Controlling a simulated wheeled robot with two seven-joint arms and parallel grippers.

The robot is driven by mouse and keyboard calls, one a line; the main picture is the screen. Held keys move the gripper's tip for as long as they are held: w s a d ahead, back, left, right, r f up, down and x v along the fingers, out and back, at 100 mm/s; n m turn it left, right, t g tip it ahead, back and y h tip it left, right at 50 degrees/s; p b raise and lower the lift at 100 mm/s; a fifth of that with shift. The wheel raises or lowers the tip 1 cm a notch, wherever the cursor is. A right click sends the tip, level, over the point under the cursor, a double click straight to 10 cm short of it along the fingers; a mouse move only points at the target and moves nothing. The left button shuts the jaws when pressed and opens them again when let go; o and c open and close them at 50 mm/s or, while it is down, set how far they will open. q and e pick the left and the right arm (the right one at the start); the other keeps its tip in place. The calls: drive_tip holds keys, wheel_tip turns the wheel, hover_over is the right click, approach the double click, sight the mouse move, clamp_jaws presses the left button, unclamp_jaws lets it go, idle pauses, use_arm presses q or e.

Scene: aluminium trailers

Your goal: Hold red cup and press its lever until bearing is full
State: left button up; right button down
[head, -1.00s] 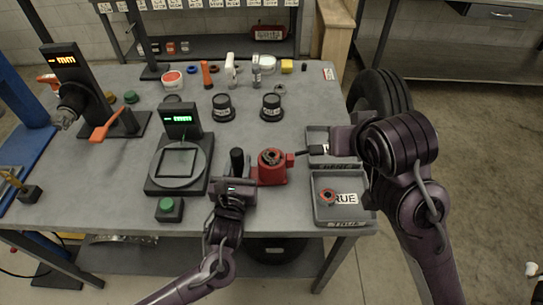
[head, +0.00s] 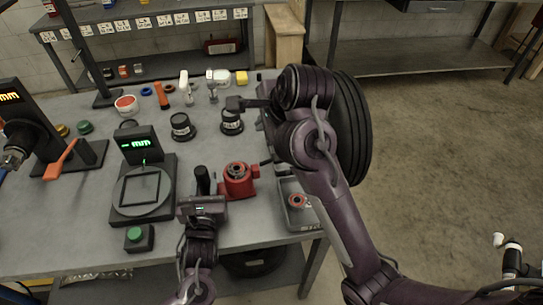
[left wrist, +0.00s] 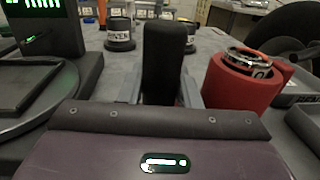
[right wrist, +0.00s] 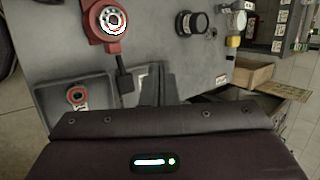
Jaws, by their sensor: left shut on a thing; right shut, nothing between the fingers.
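The red cup (head: 238,182) stands on the table with a metal ring bearing (head: 237,169) on top. Its black lever (right wrist: 123,80) sticks out from one side in the right wrist view. My left gripper (head: 203,196) is shut on the upright black handle (left wrist: 165,55) beside the cup; its fingers flank the handle in the left wrist view. My right gripper (head: 238,104) is shut and empty, above the table by a black pot (head: 232,122), apart from the lever. Its fingers also show in the right wrist view (right wrist: 157,82). The bearing's fill cannot be judged.
A grey tray (head: 296,225) with a red-and-metal ring (head: 297,201) is right of the cup. A scale (head: 143,192) and a green button (head: 134,236) are at left. Another black pot (head: 182,126) and bottles are behind. A tyre (head: 345,130) is past the right edge.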

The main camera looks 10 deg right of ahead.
sight(272, 161)
drive_tip(key=shift+w+a+r+m, duration=0.15)
drive_tip(key=shift+a+m, duration=0.25)
drive_tip(key=shift+m, duration=0.2)
wheel_tip(272, 161, down, 9)
drive_tip(key=d, duration=0.2)
drive_tip(key=shift+d+r, duration=0.2)
drive_tip(key=shift+d, duration=0.1)
drive_tip(key=shift+w, duration=0.1)
idle(0.9)
drive_tip(key=shift+f, duration=0.15)
idle(0.8)
drive_tip(key=shift+d+f, duration=0.1)
drive_tip(key=shift+f, duration=0.15)
